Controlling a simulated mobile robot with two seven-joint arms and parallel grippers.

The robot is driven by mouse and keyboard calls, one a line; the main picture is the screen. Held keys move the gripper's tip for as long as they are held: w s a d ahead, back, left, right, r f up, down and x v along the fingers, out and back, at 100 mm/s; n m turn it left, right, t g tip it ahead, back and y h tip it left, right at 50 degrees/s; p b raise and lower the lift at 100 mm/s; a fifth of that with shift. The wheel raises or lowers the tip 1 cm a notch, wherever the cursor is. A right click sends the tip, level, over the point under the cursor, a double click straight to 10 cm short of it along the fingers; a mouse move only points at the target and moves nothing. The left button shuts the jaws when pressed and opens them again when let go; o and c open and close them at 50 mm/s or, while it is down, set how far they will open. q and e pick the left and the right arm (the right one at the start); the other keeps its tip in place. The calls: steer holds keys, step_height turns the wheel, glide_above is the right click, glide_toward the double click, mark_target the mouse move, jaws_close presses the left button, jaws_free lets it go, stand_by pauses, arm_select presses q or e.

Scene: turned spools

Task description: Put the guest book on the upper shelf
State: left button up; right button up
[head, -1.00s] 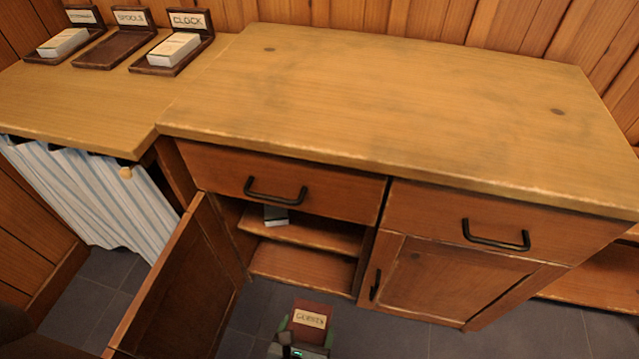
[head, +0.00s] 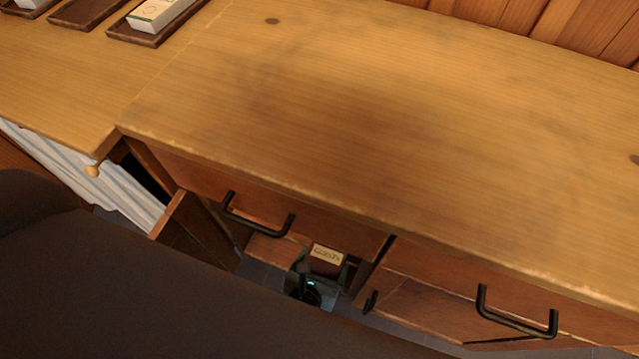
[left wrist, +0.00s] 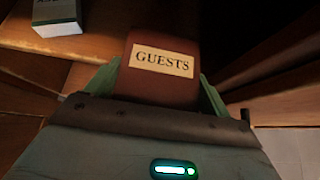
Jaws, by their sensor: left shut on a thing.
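The guest book (head: 325,262) is reddish brown with a cream label; the label reads GUESTS in the left wrist view (left wrist: 160,85). My left gripper (head: 315,280) is shut on the book, with a green finger on each side of it in the left wrist view (left wrist: 160,90). The book is at the opening of the left cupboard, under the drawer. The upper shelf (head: 270,246) shows only in part, as the worktop, drawer and my arm hide much of the inside. My right gripper is not in view.
A small box with a green cover (left wrist: 57,16) lies inside the cupboard, left of the book. The cupboard door (head: 185,226) stands open on the left. Drawer handles (head: 258,222) stick out above.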

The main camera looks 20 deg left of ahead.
arm_select(q)
steer(key=w+a, duration=0.2)
steer(key=w, duration=0.2)
steer(key=w+a+f+b, duration=0.1)
steer(key=w+a, duration=0.2)
steer(key=w, duration=0.1)
steer(key=w+a+b, duration=0.1)
steer(key=w+a, duration=0.1)
steer(key=w, duration=0.3)
steer(key=shift+w+a+f, duration=0.1)
steer(key=shift+a+f, duration=0.1)
steer(key=shift+a, duration=0.2)
steer(key=shift+w+a, duration=0.15)
steer(key=shift+w, duration=0.15)
step_height(320, 180, down, 4)
steer(key=shift+s+r+b, duration=0.1)
steer(key=shift+r+b, duration=0.15)
steer(key=shift+b, duration=0.9)
steer(key=shift+f, duration=0.15)
steer(key=o, duration=0.9)
steer(key=shift+o, duration=0.2)
